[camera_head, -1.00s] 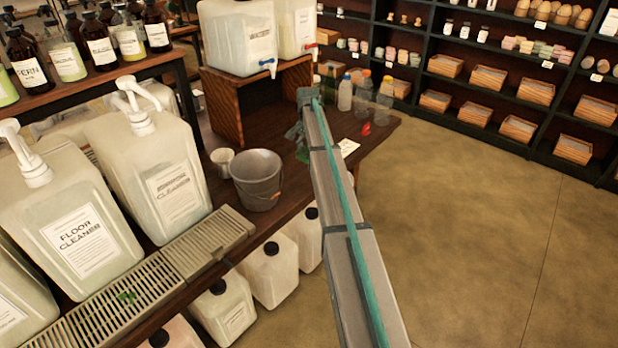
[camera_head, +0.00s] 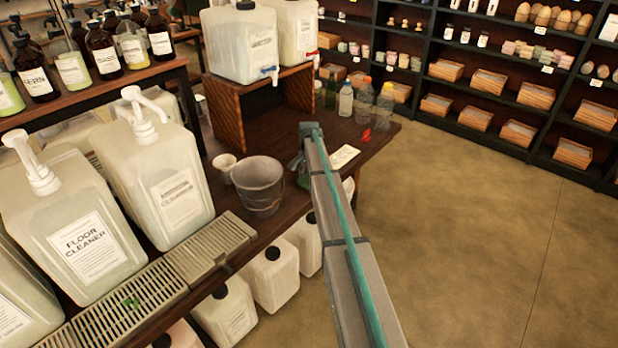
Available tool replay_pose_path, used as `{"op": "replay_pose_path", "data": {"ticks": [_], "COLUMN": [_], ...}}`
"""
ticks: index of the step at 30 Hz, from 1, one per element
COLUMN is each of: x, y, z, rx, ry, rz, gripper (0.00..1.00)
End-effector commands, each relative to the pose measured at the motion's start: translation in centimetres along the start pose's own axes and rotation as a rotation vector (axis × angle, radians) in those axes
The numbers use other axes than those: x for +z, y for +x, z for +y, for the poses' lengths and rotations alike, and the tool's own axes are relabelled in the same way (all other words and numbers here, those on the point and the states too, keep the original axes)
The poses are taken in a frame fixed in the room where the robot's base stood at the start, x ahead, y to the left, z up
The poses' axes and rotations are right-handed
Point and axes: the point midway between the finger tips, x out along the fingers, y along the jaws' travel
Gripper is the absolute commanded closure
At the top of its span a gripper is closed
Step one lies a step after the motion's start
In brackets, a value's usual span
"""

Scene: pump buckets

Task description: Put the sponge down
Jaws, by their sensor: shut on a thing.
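My gripper (camera_head: 298,164) hangs at the far end of my arm, just right of the grey bucket (camera_head: 258,188), over the right part of the wooden table. Only a bit of it shows, because my arm covers most of it. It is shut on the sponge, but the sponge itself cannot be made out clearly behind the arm. I cannot tell whether the sponge touches the table.
A white cup (camera_head: 224,165) stands left of the bucket. A white card (camera_head: 343,157), a red item (camera_head: 366,135) and clear bottles (camera_head: 364,100) are on the table behind. Large pump jugs (camera_head: 155,180) and a drip tray (camera_head: 150,293) with a small green thing (camera_head: 132,303) are at left.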

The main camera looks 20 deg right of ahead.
Motion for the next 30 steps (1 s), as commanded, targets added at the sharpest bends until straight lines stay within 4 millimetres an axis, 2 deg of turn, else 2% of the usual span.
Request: {"op": "replay_pose_path", "data": {"ticks": [7,8,12,23,26,30], "x": [0.0,0.0,0.0,0.0,0.0,0.0], "y": [0.4,0.4,0.3,0.1,-0.3,-1.9], "z": [0.0,0.0,0.0,0.0,0.0,0.0], "rx": [0.001,0.000,0.000,0.000,0.000,-0.001], "ry": [0.000,0.000,0.000,0.000,0.000,0.000], "rz": [0.000,0.000,0.000,0.000,0.000,0.001], "gripper": [0.67,0.32,0.09,0.09,0.09,0.09]}}
